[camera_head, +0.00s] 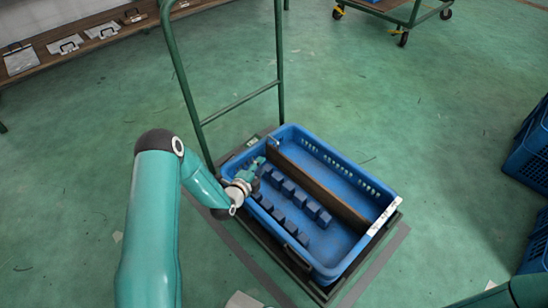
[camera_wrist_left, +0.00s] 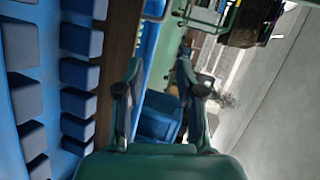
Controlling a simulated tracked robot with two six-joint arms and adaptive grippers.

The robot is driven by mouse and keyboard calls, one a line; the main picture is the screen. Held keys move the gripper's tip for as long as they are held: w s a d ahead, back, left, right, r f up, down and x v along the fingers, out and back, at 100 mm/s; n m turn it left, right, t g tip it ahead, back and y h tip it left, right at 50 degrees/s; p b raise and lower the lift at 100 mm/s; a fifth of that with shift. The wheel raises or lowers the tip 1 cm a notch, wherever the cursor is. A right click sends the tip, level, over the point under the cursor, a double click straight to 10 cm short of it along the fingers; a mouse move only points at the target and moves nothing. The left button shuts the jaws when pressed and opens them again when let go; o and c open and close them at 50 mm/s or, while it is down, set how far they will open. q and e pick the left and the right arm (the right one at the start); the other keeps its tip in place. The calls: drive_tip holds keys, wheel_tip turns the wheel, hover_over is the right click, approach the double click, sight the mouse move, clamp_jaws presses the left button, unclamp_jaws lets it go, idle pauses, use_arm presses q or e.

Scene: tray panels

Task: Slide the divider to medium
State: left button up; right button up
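A blue tray (camera_head: 362,178) with slotted walls stands on a low cart. A long brown divider (camera_head: 318,187) runs lengthwise inside it, toward the right long wall. Several dark blue blocks (camera_head: 290,188) stand in rows in the wider section left of the divider. My left gripper (camera_head: 257,164) is over the tray's left far corner area, apart from the divider. In the left wrist view its two fingers (camera_wrist_left: 162,78) are spread with nothing held between them. The divider (camera_wrist_left: 122,35) and blocks (camera_wrist_left: 77,75) show left of the fingers there. My right gripper is not in view.
A white strip (camera_head: 384,217) with small markings lies on the tray's near right rim. The cart's green handle (camera_head: 240,103) rises behind the tray. Blue crates (camera_head: 530,160) stand at the right edge. A shelf with metal clipboards (camera_head: 65,45) is at the upper left.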

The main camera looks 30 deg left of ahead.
sight(273, 139)
use_arm(q)
drive_tip(key=shift+w+a+f+m+t+y+b, duration=0.1)
drive_tip(key=shift+w+a+f+m+t+b, duration=0.45)
drive_tip(key=shift+w+b, duration=1.7)
drive_tip(key=shift+w+a+f+m+g+y+b, duration=0.15)
drive_tip(key=shift+w+a+f+b, duration=0.75)
drive_tip(key=shift+w, duration=2.7)
drive_tip(key=shift+w+a+f+m+t+y+b, duration=0.1)
drive_tip(key=shift+w+a+f+m+t+b, duration=0.3)
drive_tip(key=shift+w+f+b, duration=1.65)
use_arm(e)
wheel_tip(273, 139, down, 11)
drive_tip(key=p, duration=0.1)
use_arm(q)
drive_tip(key=shift+w+a+r, duration=0.1)
drive_tip(key=shift+w+r, duration=0.8)
drive_tip(key=shift+r, duration=0.25)
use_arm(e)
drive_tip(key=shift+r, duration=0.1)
use_arm(q)
clamp_jaws()
